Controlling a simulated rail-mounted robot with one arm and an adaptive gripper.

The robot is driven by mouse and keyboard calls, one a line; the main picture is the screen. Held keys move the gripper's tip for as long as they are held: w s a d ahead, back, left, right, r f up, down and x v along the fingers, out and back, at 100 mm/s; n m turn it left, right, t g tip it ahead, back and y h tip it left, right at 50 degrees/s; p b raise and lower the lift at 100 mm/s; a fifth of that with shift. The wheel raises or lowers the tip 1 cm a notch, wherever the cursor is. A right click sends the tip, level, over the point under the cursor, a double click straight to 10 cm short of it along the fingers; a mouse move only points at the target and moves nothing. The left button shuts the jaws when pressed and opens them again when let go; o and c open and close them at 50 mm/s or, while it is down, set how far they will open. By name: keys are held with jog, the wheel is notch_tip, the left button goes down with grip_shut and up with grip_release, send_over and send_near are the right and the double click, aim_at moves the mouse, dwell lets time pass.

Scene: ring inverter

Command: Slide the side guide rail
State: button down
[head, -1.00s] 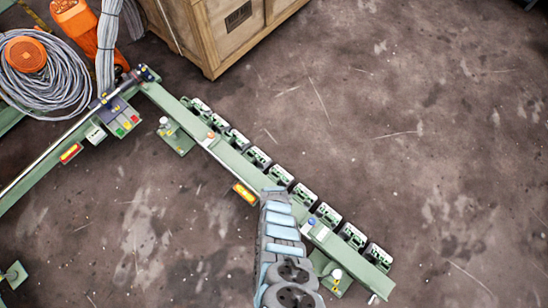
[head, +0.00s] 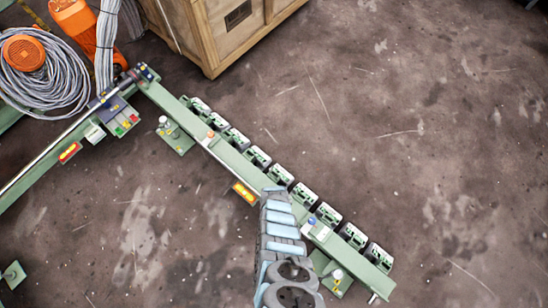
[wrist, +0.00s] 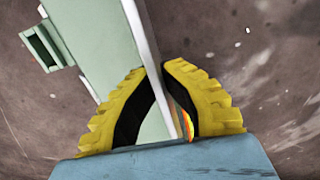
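The side guide rail (head: 232,165) is a thin pale metal strip along the lower-left edge of a long green conveyor beam (head: 176,106) in the head view. In the wrist view the rail (wrist: 143,30) stands as a narrow pale plate beside the wide green beam face (wrist: 95,35). My gripper (wrist: 156,67) has two yellow ribbed fingers with black inner pads. Their tips have closed in on either side of the plate, with almost no gap visible. In the head view my arm hides the gripper and the middle of the rail.
Several dark roller units (head: 257,157) line the beam's upper-right side. Green brackets (head: 178,138) and an orange-yellow light (head: 245,193) sit on its lower-left side. A wooden crate (head: 225,35), coiled grey cable (head: 40,85) and a control box (head: 121,118) stand upper left. The floor at right is clear.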

jog(key=shift+w, duration=0.1)
jog(key=shift+w+d, duration=0.55)
jog(key=c, duration=1.2)
grip_release()
jog(key=shift+s+a, duration=0.15)
